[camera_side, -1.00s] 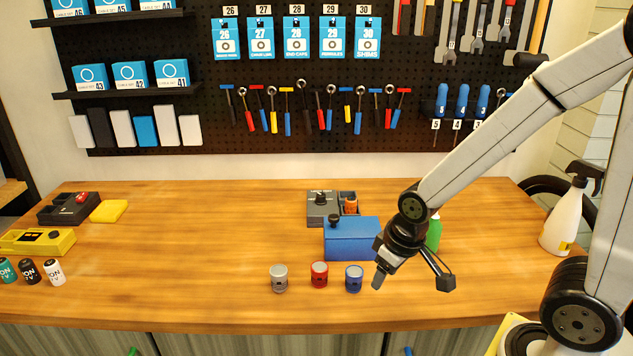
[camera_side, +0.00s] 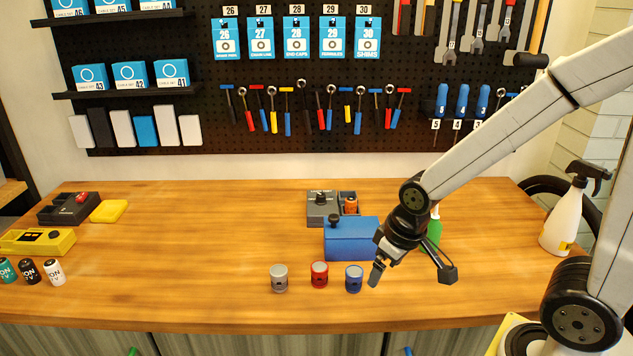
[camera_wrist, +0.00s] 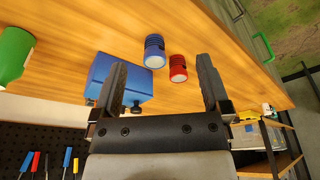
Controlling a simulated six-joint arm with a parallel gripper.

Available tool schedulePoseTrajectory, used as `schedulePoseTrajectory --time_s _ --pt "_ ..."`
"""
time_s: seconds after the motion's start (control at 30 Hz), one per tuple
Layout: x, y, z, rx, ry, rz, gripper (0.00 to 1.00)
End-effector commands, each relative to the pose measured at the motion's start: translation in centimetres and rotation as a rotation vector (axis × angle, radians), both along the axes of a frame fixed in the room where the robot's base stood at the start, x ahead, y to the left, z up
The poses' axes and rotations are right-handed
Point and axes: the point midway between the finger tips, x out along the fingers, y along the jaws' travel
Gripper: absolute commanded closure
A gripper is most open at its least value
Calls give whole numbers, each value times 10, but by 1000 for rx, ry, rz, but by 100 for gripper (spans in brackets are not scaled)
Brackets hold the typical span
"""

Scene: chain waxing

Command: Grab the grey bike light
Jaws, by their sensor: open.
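The grey bike light (camera_side: 279,279) stands upright on the wooden bench, leftmost of a row of three lights. The red light (camera_side: 319,275) is in the middle and the blue light (camera_side: 354,279) on the right. My gripper (camera_side: 405,277) is above the bench, just right of the blue light, open and empty. In the wrist view my gripper (camera_wrist: 162,92) shows both fingers spread apart, with the blue light (camera_wrist: 154,52) and the red light (camera_wrist: 178,69) beyond them. The grey light cannot be made out in the wrist view.
A blue box (camera_side: 351,240) with a black knob stands behind the lights, near a green bottle (camera_side: 434,232). A grey device (camera_side: 321,207) is farther back. A spray bottle (camera_side: 567,217) stands at right. The bench left of the grey light is clear up to several small cans.

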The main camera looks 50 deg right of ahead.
Motion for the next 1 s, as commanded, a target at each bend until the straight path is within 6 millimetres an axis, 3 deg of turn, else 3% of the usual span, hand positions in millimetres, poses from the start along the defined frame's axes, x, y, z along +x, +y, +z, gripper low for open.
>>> schedulePoseTrajectory --time_s 0.33,0.77,1.0 --pt "0 0 37 0 -4 0 3" --pt "1 1 23 -186 99 322 3" --pt "9 0 17 -381 188 636 3"
